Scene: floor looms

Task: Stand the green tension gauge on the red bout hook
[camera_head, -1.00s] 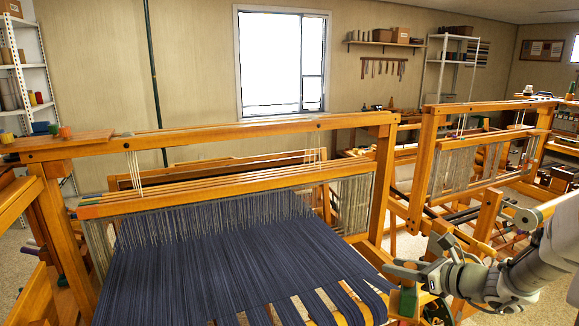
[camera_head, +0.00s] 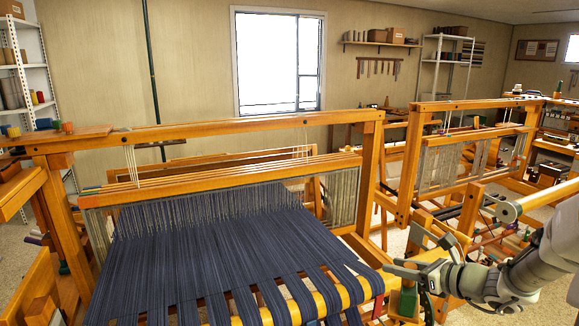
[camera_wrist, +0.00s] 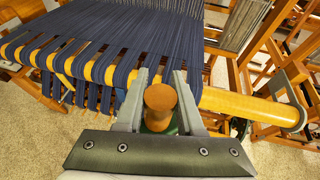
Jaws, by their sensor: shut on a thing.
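My gripper (camera_head: 405,271) is at the lower right of the head view, shut on the green tension gauge (camera_head: 408,301). The gauge shows as a green block with wooden parts below the fingers. In the wrist view its round brown wooden knob (camera_wrist: 160,97) sits between the two grey fingers (camera_wrist: 160,106), with a little green (camera_wrist: 168,129) below it. The fingers hide much of it. The red bout hook is not clearly visible; a small red patch (camera_head: 378,307) lies just left of the gauge, and I cannot tell what it is.
The near loom (camera_head: 230,133) carries dark blue warp (camera_head: 210,245) over its yellow front beam (camera_wrist: 235,104), just beyond the gauge. A second loom (camera_head: 470,105) stands behind right. Pale floor (camera_wrist: 35,125) is open at left.

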